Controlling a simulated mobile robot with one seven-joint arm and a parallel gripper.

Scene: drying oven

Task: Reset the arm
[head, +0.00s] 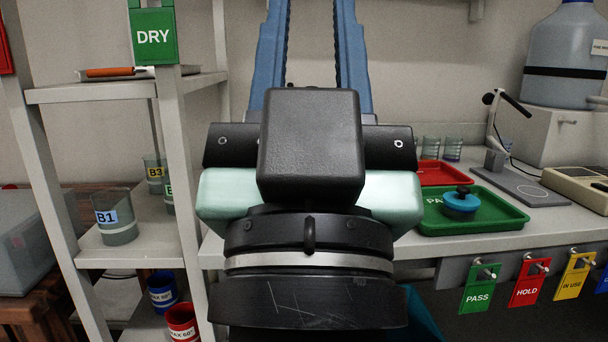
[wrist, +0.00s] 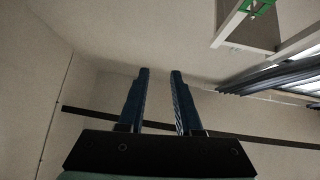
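My gripper (head: 311,45) is raised in the middle of the head view, with its two blue fingers pointing up and away. The fingers are apart with a clear gap, and nothing is between them. The wrist view also shows my gripper (wrist: 160,72) open and empty, facing a bare wall. My black wrist and pale green hand body hide the middle of the bench in the head view.
At left, a shelf (head: 125,92) holds beakers, including B1 (head: 117,218), under a green DRY sign (head: 154,36). At right, the bench holds a green tray (head: 500,220) with a blue-lidded item (head: 460,204), a red tray (head: 442,170) and a large bottle (head: 566,55). Coloured tags hang along its front.

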